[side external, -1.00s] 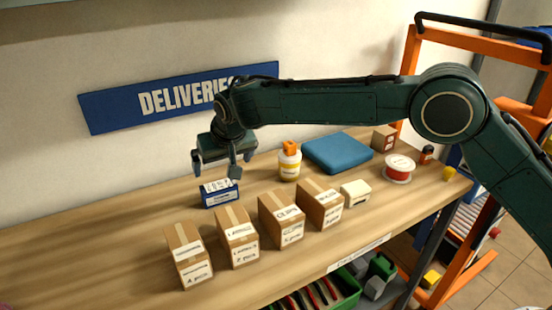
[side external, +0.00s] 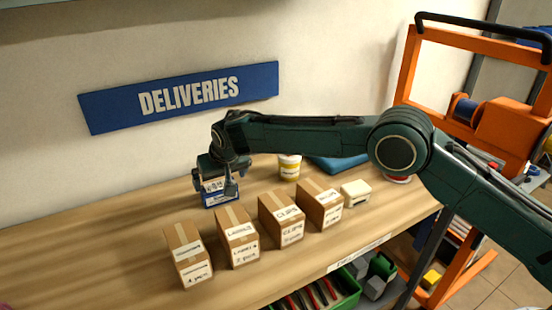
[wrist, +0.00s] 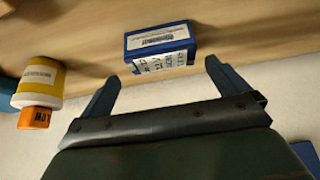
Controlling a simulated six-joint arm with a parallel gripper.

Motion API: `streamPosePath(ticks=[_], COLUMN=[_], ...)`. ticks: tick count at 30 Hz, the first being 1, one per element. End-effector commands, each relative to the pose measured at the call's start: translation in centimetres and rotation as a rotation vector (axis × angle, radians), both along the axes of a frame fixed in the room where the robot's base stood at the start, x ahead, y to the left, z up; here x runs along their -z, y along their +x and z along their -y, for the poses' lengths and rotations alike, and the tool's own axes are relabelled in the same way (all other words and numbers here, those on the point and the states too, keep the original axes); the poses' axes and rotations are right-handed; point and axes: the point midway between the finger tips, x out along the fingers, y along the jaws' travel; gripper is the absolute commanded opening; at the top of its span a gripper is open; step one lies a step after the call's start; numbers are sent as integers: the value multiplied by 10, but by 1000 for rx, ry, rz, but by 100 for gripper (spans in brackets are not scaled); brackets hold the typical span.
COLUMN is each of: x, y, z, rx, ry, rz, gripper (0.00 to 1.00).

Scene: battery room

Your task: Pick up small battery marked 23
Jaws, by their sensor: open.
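A small blue battery (side external: 213,199) with white labels stands on the wooden bench near the wall. It also shows in the wrist view (wrist: 160,42), where the lettering on its labels is too small and blurred for me to read a 23. My gripper (side external: 218,190) is open and low over the battery, hiding part of it in the side view. In the wrist view the two fingertips of my gripper (wrist: 162,72) are spread wider than the battery, which lies just beyond and between them. I see no clear contact.
A white and yellow tub (side external: 289,168) with an orange cap (wrist: 38,119) stands to the right, near a cream box (side external: 355,193). The bench's left side is clear.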

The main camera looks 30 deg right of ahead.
Motion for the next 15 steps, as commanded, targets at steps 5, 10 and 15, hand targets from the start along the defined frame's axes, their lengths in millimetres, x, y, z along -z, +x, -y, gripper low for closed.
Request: streamPosePath(ticks=[5,10,15], x=[2,4,13], y=[2,2,7], z=[0,0,-1], rx=[0,0,0], ry=[0,0,-1], rz=[1,0,-1], gripper=[100,100,100])
